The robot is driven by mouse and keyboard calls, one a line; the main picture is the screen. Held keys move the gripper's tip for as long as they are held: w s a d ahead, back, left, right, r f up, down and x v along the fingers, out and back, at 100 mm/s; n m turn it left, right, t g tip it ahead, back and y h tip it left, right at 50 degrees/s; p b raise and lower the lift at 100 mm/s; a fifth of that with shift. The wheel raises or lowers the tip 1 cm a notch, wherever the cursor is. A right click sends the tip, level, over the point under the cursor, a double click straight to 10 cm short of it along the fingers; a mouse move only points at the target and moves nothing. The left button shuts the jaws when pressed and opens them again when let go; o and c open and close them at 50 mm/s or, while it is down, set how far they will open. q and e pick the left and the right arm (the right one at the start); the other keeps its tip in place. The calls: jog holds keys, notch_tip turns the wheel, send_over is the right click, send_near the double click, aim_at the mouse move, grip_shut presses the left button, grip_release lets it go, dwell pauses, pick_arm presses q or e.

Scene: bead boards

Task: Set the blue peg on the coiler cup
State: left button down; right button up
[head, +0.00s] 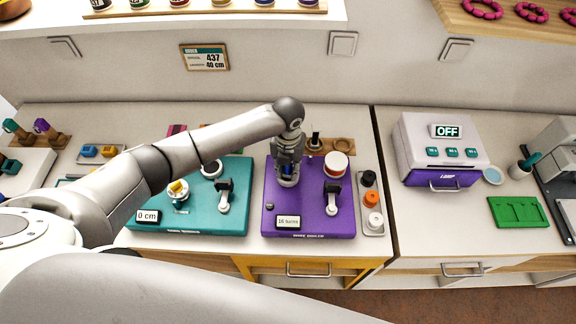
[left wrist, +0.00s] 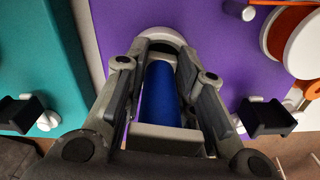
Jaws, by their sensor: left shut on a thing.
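My left gripper (head: 288,158) is over the purple coiler board (head: 262,222), which has a "16 turns" display (head: 288,222). It is shut on the blue peg, which shows as a blue cylinder (left wrist: 163,92) between the fingers in the left wrist view. In the head view only a little blue shows between the fingers. The coiler cup (head: 288,182) is a pale round part directly below the gripper. Its light rim (left wrist: 165,34) shows past the peg's far end in the left wrist view. I cannot tell whether the peg touches the cup. My right gripper is out of view.
A teal board (head: 190,224) with a "0 cm" display stands to the left. On the coiler board are a red-and-white spool (head: 336,165) and a black-handled lever (head: 332,198). A tray (head: 373,228) of small knobs is at its right.

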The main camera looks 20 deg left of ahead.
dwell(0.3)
pick_arm(q)
jog(key=c, duration=1.1)
grip_release()
jog(key=shift+f, duration=0.1)
notch_tip(320, 180, up, 5)
jog(key=p, duration=0.4)
jog(key=shift+p, duration=0.3)
jog(key=shift+r+p, duration=0.75)
jog(key=shift+r, duration=0.35)
